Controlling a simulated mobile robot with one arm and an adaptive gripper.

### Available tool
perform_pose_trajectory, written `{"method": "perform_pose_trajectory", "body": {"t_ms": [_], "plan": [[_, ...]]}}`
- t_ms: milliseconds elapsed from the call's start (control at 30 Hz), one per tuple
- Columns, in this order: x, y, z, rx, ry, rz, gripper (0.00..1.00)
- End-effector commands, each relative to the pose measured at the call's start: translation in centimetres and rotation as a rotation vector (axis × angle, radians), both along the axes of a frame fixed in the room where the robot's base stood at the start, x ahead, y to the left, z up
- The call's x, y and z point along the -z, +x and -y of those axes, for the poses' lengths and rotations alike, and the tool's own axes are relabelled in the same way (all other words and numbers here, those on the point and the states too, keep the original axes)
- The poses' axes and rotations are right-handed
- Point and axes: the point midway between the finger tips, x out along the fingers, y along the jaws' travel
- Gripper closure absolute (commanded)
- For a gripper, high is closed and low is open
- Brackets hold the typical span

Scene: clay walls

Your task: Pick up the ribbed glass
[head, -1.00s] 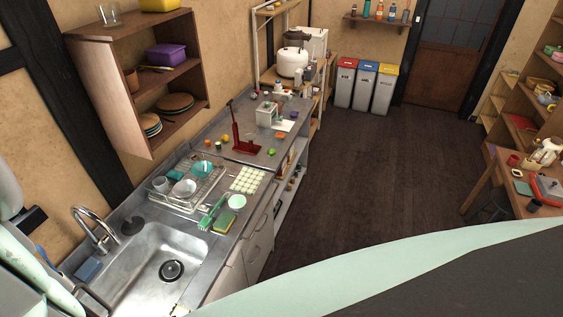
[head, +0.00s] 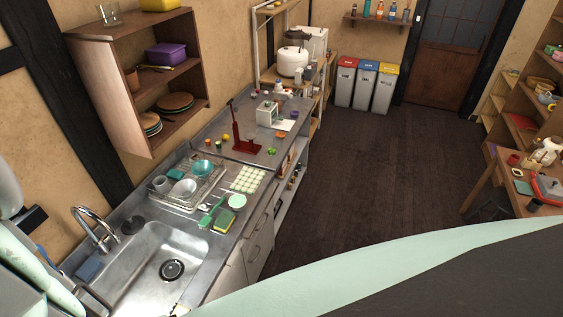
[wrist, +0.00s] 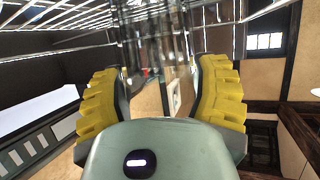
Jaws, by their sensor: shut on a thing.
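In the wrist view, my gripper (wrist: 158,68) has its two yellow ribbed finger pads on either side of a clear ribbed glass (wrist: 150,35). The gripper is shut on the glass. The glass is see-through, and its upper part runs out of the top of the picture, so its full outline is hidden.
Metal wires (wrist: 60,14) run close beside the glass in the wrist view. In the head view, a dish rack (head: 190,190) stands beside the sink (head: 150,262). A wall cabinet (head: 135,85) hangs above, with a clear glass (head: 109,14) on top.

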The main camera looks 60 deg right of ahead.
Motion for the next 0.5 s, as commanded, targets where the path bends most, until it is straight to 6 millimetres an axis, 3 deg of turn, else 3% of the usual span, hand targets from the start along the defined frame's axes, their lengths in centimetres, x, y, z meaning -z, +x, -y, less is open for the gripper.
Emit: {"method": "perform_pose_trajectory", "body": {"t_ms": [500], "plan": [[-1.2,0.0,0.0,-0.001,-0.001,0.006,0.78]]}}
